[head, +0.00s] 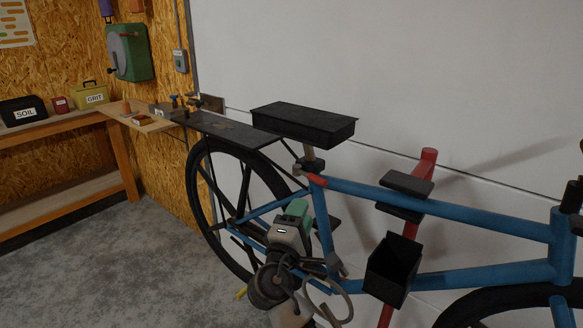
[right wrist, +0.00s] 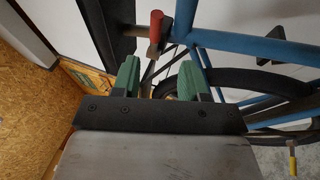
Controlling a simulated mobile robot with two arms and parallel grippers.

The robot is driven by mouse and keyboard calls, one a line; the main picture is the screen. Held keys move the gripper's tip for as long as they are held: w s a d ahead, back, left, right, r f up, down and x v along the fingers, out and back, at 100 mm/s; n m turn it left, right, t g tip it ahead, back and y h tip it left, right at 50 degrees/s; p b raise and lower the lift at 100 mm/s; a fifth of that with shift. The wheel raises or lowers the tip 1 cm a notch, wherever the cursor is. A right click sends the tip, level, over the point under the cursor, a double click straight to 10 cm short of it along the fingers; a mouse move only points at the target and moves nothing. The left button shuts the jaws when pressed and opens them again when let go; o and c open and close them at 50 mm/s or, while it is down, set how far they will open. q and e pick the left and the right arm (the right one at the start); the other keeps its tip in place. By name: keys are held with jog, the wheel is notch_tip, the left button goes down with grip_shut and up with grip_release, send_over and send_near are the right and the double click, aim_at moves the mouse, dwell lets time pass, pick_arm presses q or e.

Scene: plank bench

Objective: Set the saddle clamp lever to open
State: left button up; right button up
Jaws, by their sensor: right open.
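The saddle clamp lever (head: 316,181) has a red handle and sits at the top of the seat tube, below the black saddle (head: 304,124) and seat post (head: 309,160). In the right wrist view the red lever (right wrist: 156,25) shows beyond the fingers, with a short metal shank under it. My right gripper (head: 297,208) is below the lever, beside the seat tube. Its green fingers (right wrist: 159,78) are apart with nothing held between them, and the lever is clear of them. Which setting the lever is in cannot be told. My left gripper is not in view.
The blue bicycle frame (head: 440,211) runs right from the clamp. A dark rear rack (head: 225,130) is behind the saddle, over the rear wheel (head: 192,190). A black box (head: 391,270) hangs by a red post. A wooden bench (head: 60,133) stands left, with open floor before it.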

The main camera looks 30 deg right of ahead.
aim_at(318, 177)
jog(key=d+r, duration=0.1)
jog(key=w+d+p, duration=0.1)
jog(key=w+d+r, duration=0.1)
jog(key=shift+d+r+p, duration=0.3)
jog(key=shift+d+p, duration=0.05)
jog(key=shift+d, duration=0.05)
jog(key=x, duration=0.3)
jog(key=p+x, duration=0.1)
jog(key=x, duration=0.1)
jog(key=shift+w+f, duration=0.1)
jog(key=shift+f, duration=0.2)
jog(key=shift+w+d, duration=0.15)
jog(key=shift+d, duration=0.05)
jog(key=shift+c, duration=0.3)
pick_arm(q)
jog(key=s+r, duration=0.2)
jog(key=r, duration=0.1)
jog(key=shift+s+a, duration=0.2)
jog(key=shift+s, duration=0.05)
pick_arm(e)
grip_shut()
